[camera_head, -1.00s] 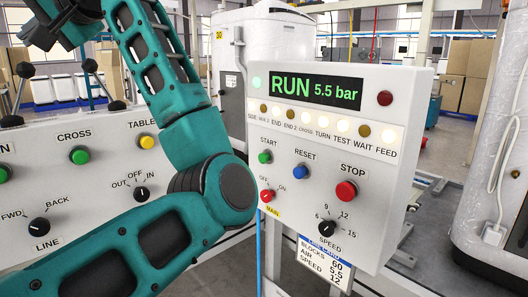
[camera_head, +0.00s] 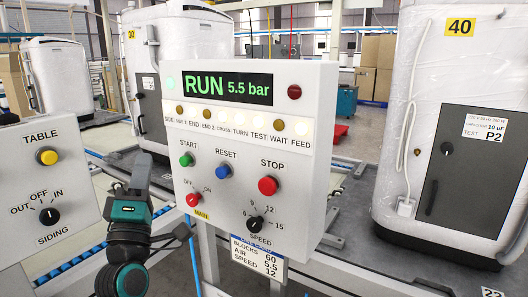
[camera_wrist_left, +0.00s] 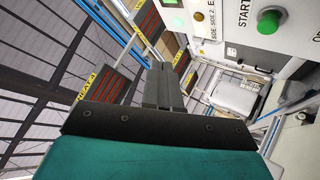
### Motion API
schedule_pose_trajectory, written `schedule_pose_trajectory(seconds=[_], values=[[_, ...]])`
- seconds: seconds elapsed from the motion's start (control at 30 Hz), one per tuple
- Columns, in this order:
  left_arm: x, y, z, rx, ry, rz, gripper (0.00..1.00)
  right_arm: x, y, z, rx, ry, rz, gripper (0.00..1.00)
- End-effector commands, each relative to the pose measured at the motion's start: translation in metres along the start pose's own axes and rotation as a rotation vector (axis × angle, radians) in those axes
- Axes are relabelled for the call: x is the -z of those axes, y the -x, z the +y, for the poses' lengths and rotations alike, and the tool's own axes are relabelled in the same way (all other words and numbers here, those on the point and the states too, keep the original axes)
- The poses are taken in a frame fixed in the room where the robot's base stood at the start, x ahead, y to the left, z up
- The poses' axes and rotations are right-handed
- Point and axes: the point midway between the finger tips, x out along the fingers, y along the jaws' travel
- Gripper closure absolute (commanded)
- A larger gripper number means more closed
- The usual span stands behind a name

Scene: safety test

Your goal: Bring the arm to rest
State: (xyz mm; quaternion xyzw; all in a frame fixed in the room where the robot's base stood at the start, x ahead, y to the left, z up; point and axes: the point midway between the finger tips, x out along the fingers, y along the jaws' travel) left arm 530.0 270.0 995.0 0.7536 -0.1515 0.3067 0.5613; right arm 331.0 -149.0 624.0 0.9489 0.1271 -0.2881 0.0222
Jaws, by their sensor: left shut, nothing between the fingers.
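My left gripper (camera_head: 141,170) is shut and empty. It points upward at the lower left of the head view, in the gap between the two control panels. Its dark fingers also show shut in the left wrist view (camera_wrist_left: 164,88). The teal arm below it runs down to the bottom edge. My right gripper is not in view.
The main control panel (camera_head: 321,150) reads RUN 5.5 bar and stands right of the gripper. A SIDING panel (camera_head: 78,205) with a yellow TABLE button is at the left. A wrapped white unit marked 40 (camera_head: 440,75) stands at the right.

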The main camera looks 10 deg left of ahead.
Motion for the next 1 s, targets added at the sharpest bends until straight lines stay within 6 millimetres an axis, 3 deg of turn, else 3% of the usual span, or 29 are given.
schedule_pose_trajectory(seconds=[0.03, 0.1, 0.17, 0.3, 0.5, 0.67, 0.7, 1.0], values=[[-0.021, 0.028, -0.023, 0.084, -0.110, -0.097, 1.00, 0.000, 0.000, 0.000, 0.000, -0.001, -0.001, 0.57], [-0.048, 0.066, -0.050, 0.181, -0.265, -0.235, 1.00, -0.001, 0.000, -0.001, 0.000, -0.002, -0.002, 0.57], [-0.068, 0.103, -0.070, 0.252, -0.391, -0.359, 1.00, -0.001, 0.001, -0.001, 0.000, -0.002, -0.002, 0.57], [-0.102, 0.196, -0.106, 0.379, -0.651, -0.661, 1.00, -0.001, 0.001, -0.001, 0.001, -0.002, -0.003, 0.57], [-0.122, 0.324, -0.128, 0.461, -0.925, -1.068, 1.00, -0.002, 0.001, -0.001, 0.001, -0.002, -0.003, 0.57], [-0.122, 0.414, -0.125, 0.468, -1.075, -1.372, 1.00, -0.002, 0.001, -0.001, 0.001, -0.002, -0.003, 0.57], [-0.117, 0.393, -0.111, 0.467, -1.080, -1.348, 1.00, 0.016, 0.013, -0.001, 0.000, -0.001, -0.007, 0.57], [-0.090, 0.357, -0.068, 0.495, -1.104, -1.334, 1.00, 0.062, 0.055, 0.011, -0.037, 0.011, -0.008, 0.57]])
